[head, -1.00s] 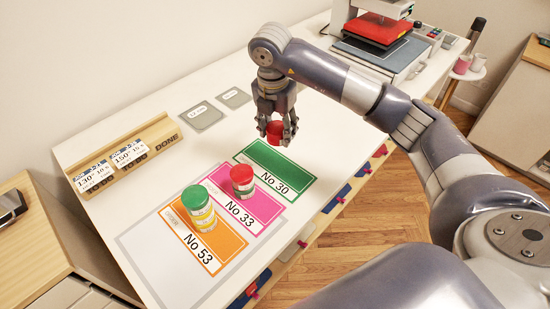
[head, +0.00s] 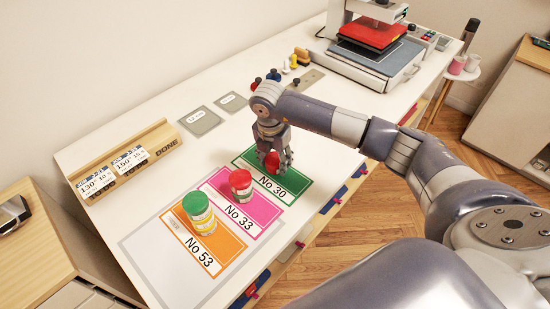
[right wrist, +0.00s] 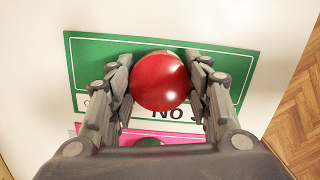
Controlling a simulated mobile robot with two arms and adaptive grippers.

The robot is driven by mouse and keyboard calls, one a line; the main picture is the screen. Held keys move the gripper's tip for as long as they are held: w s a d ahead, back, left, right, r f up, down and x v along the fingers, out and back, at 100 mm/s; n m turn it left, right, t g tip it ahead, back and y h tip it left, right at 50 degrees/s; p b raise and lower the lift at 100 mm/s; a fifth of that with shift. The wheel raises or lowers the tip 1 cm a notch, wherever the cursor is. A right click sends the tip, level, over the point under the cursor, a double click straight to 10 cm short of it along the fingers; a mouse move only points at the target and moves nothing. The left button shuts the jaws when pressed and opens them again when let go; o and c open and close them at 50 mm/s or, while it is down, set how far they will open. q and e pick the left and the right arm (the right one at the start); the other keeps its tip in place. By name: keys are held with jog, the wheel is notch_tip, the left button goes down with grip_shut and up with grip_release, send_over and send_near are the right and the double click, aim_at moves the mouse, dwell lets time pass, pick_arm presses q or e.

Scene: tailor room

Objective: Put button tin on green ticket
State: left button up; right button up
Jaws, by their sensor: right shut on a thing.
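My right gripper (head: 273,162) is shut on a red-topped button tin (head: 272,160) over the green ticket (head: 297,184), marked No 30. In the right wrist view the tin's round red top (right wrist: 160,81) sits between the two fingers (right wrist: 160,90), with the green ticket (right wrist: 88,62) beneath it. The fingers hide the tin's lower part, so I cannot tell whether it touches the ticket. My left gripper is not in view.
A red-lidded tin (head: 240,183) stands on the pink ticket (head: 262,218), No 33. A green-lidded tin (head: 200,215) stands on the orange ticket (head: 222,260), No 53. A wooden rack (head: 130,165) and a heat press (head: 375,50) stand farther back.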

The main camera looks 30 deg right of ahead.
aim_at(272, 162)
jog(key=shift+f, duration=0.1)
jog(key=o, duration=1.1)
jog(key=shift+r, duration=0.6)
notch_tip(272, 162, up, 11)
jog(key=a+b, duration=0.1)
jog(key=b, duration=0.2)
jog(key=shift+s+a, duration=0.15)
jog(key=shift+s, duration=0.25)
